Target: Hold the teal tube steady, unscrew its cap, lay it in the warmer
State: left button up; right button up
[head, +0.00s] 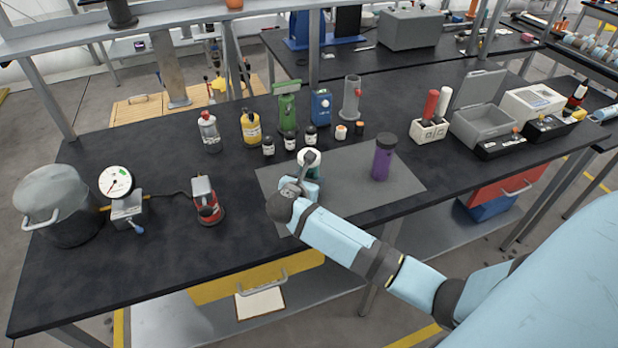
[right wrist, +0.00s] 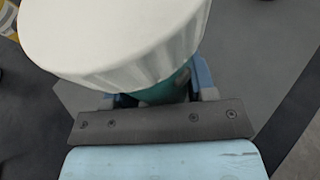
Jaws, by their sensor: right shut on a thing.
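The teal tube (right wrist: 168,90) is in my right gripper (head: 306,181), with its wide white ribbed cap (right wrist: 115,35) on top. The white cap also shows in the head view (head: 309,156) over the grey mat (head: 350,205). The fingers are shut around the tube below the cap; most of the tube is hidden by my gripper. I cannot tell whether it touches the mat. A grey box with its lid raised (head: 483,128), which looks like the warmer, stands at the right of the bench. My left gripper is not in view.
A purple tube with a dark cap (head: 383,160) stands on the mat's right part. Several bottles and small jars stand behind the mat. A white block (head: 428,132) holds red and white tubes. A gauge (head: 116,182), red device (head: 206,205) and metal pot (head: 55,210) stand left.

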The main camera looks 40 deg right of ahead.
jog(key=shift+r, duration=0.1)
notch_tip(320, 180, up, 20)
jog(key=b, duration=0.1)
dwell(0.4)
jog(key=o, duration=0.4)
jog(key=c, duration=0.7)
